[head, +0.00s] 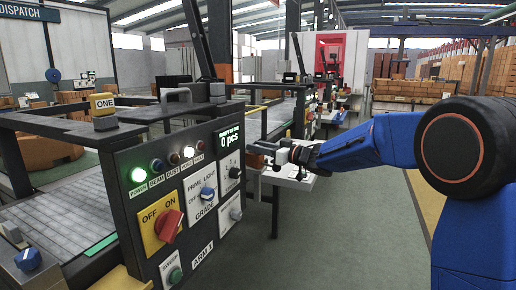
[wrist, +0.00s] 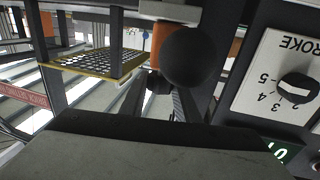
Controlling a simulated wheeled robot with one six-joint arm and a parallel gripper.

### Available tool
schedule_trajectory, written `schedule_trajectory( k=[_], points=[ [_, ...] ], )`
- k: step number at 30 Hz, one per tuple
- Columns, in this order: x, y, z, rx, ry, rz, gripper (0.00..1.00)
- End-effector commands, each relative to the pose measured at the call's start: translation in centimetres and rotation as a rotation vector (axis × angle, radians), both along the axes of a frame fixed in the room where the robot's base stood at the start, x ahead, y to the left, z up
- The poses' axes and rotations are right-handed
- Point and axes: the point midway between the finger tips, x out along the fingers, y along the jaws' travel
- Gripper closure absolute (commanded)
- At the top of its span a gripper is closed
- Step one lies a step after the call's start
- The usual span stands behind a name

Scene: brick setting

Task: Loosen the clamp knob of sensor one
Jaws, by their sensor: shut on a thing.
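A yellow tag marked ONE (head: 103,103) sits on a small grey block (head: 105,123) on the dark frame at the left in the head view. I cannot make out a clamp knob there. My gripper (head: 284,156) is far right of that tag, beside the right edge of the control panel (head: 140,208). In the wrist view a black ball knob (wrist: 190,57) is at my gripper's jaws, which appear shut on it. The ball hides part of the fingers, and the exact contact is hard to see.
The panel carries a red switch (head: 168,226), a blue-tipped grade switch (head: 207,193) and several lamps. The stroke dial (wrist: 298,88) is right of the ball in the wrist view. A slatted bed (head: 65,205) lies behind the panel. Green floor (head: 345,225) is clear at right.

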Motion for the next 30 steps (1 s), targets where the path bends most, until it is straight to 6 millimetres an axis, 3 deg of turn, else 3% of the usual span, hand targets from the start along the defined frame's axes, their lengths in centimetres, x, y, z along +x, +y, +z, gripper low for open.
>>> schedule_trajectory(
  k=[30],
  points=[
    [0.09,0.01,-0.14,-0.001,0.0,0.882,0.94]
  ],
)
